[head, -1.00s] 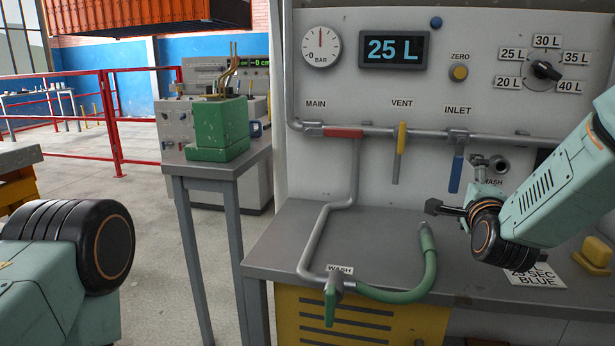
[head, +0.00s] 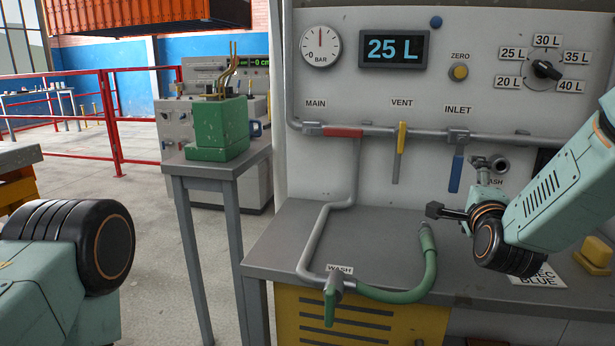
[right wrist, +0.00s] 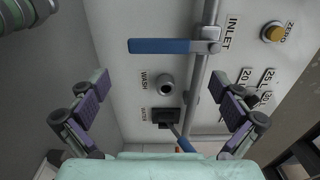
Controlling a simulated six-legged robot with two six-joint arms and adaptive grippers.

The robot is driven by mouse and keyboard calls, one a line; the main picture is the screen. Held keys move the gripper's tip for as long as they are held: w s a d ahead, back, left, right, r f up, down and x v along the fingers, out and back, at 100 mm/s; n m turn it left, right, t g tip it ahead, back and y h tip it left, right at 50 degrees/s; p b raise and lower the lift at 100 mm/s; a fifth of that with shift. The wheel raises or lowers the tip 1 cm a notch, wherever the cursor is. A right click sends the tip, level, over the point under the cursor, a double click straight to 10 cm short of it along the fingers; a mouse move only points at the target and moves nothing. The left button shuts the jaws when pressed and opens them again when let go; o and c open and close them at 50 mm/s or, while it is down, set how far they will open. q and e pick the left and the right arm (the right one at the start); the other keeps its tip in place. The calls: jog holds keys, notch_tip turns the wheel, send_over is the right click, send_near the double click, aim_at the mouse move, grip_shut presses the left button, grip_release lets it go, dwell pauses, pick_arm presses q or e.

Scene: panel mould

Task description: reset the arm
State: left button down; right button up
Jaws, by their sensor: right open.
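My right gripper (head: 458,188) is open and empty in front of the grey panel, above the bench top, left of my right forearm. Its two dark, purple-padded fingers stand wide apart in the right wrist view (right wrist: 160,92). Between them, farther off, shows the round WASH port (right wrist: 167,87) with a dark socket (right wrist: 168,116) beside it. The blue INLET lever (head: 456,170) hangs down in the head view, just above the gripper; it also shows in the right wrist view (right wrist: 160,46). My left arm is at the lower left; its gripper is out of view.
A green hose (head: 430,265) with a free end curves up from the WASH valve (head: 333,297) on the bench (head: 385,225). A yellow block (head: 594,252) and a white card (head: 545,278) lie at right.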

jog(key=x, duration=0.7)
jog(key=s+d+r+n+p, duration=0.2)
jog(key=d+r+n+p, duration=0.4)
jog(key=n+p, duration=0.6)
jog(key=n, duration=0.3)
jog(key=shift+d+r, duration=0.4)
jog(key=shift+s, duration=0.1)
